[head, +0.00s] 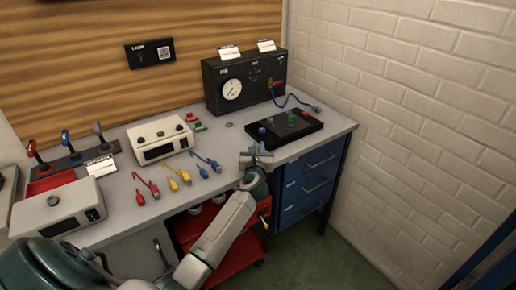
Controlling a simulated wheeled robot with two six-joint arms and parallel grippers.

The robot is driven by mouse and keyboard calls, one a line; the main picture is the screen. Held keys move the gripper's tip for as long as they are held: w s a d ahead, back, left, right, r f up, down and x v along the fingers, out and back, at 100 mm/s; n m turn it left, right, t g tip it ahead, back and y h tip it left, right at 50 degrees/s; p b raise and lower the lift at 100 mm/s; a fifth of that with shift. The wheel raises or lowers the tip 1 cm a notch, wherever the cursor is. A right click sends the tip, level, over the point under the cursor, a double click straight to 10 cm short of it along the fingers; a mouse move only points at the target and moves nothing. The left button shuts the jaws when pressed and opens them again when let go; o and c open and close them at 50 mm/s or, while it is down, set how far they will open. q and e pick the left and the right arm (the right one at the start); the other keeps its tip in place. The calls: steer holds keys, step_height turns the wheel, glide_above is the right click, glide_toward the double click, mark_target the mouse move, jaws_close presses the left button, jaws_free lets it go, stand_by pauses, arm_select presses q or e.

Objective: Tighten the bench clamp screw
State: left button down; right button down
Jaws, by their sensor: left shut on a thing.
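My left gripper (256,160) is at the front edge of the grey workbench (228,181), left of the blue drawers. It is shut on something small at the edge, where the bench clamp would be. The clamp screw itself is mostly hidden by the gripper and wrist, so I cannot tell its angle or how tight it is. A black box with coloured knobs (283,130) sits on the bench just behind and right of the gripper. My right gripper is not in view.
A black gauge box (245,82) stands at the back. A white meter box (160,138) and red, yellow and blue leads (173,184) lie to the left. Blue drawers (312,181) and a red cart (232,257) are below. A brick wall (400,110) bounds the right.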

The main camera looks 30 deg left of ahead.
arm_select(q)
steer(key=shift+r+m+h+p, duration=0.15)
steer(key=shift+m+h+p, duration=0.2)
steer(key=shift+p, duration=0.25)
steer(key=m+h+p, duration=0.1)
steer(key=h+p, duration=0.1)
steer(key=m+t+h+p, duration=0.1)
steer(key=m+h+p, duration=0.1)
steer(key=p, duration=0.1)
steer(key=m+t+h+p, duration=0.1)
steer(key=h+p, duration=0.1)
steer(key=shift+w+d+r+h, duration=0.1)
steer(key=shift+d+r+h, duration=0.15)
steer(key=shift+d+h, duration=0.1)
steer(key=shift+f+m+h+p, duration=0.1)
steer(key=shift+m+h+p, duration=0.4)
steer(key=shift+m+h, duration=0.1)
steer(key=h, duration=0.1)
steer(key=m+h, duration=0.1)
steer(key=shift+d+f+m+h, duration=0.15)
steer(key=shift+f+m+h, duration=0.05)
steer(key=shift+m+h, duration=0.1)
steer(key=m+h+b, duration=0.1)
steer(key=m+h, duration=0.1)
steer(key=h, duration=0.1)
steer(key=shift+d+f, duration=0.1)
steer(key=shift+d, duration=0.05)
steer(key=shift+d+m+g+h+b, duration=0.1)
steer(key=shift+m+g+h+b, duration=0.45)
steer(key=shift+h, duration=0.35)
